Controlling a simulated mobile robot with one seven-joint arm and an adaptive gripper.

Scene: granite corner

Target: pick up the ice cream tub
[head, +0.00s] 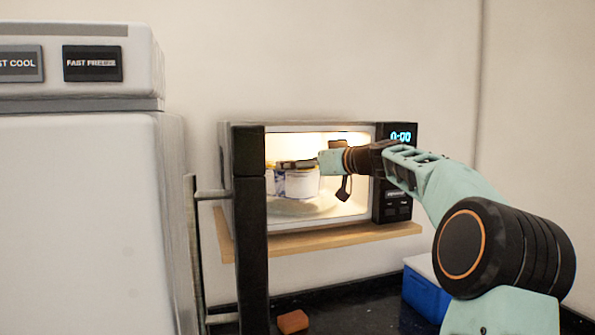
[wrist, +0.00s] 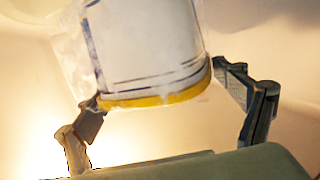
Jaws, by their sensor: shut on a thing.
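The ice cream tub (head: 302,184) is white with blue markings and a yellow band at one end. In the head view it is inside the lit, open microwave (head: 345,229), over the pale turntable (head: 305,207). My gripper (head: 294,164) reaches in from the right and is shut on the tub near its top. In the wrist view the tub (wrist: 150,45) is between the two dark fingers of my gripper (wrist: 158,95), one on each side of the yellow band. The fingers hide part of the tub in the head view. I cannot tell whether its base touches the turntable.
The microwave door (head: 252,215) stands open toward me, left of the opening. A wooden shelf (head: 330,239) is under the microwave. A white refrigerator (head: 85,215) stands at left. A blue box (head: 425,293) and a reddish-brown block (head: 292,321) are on the dark counter below.

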